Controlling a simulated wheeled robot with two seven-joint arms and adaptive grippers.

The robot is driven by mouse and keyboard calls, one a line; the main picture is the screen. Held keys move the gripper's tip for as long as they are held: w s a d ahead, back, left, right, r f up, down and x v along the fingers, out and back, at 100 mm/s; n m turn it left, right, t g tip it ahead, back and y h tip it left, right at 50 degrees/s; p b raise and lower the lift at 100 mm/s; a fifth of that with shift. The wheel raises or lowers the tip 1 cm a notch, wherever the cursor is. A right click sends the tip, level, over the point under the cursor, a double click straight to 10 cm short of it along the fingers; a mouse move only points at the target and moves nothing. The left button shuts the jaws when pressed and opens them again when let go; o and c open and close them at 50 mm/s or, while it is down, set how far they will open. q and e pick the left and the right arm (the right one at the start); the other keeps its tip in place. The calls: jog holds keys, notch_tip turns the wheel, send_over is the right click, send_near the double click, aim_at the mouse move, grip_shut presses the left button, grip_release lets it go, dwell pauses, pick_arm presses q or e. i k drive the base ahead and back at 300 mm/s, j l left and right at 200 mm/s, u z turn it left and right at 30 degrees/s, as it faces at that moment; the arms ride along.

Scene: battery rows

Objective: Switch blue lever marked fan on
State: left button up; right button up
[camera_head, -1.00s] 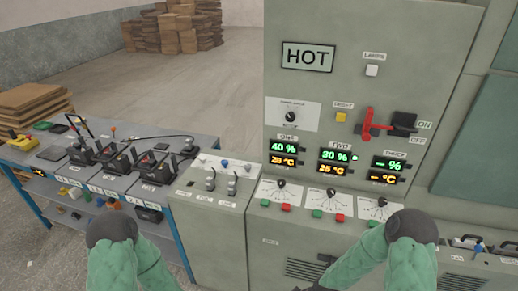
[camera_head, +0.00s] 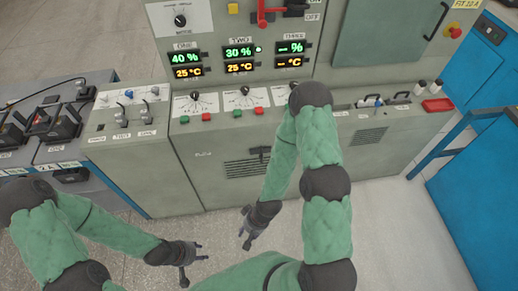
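A small blue-handled lever (camera_head: 378,101) stands on the right part of the console ledge, between black handles. Its label is too small to read. A blue knob (camera_head: 129,94) also shows on the lower console at left, with no readable fan label. My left gripper (camera_head: 196,267) is low in front of the console, fingers apart and empty. My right gripper (camera_head: 244,230) hangs before the console's lower front, fingers apart and empty. Both are well away from the blue lever. My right arm hides part of the ledge to the left of it.
The grey console (camera_head: 215,160) carries displays, dials and red and green buttons. A red lever (camera_head: 264,12) is at the top. A blue bench (camera_head: 470,200) is at right. Floor between is clear.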

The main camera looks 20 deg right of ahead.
aim_at(377, 105)
jog(key=z, duration=1.95)
jog(key=i+l+u, duration=0.1)
jog(key=u, duration=0.3)
jog(key=l+u, duration=0.1)
jog(key=u, duration=0.3)
jog(key=i+l+u, duration=0.1)
jog(key=u, duration=0.3)
jog(key=i+l+u, duration=0.2)
jog(key=l+u, duration=0.15)
jog(key=l, duration=0.85)
jog(key=l+u, duration=0.3)
jog(key=l, duration=0.85)
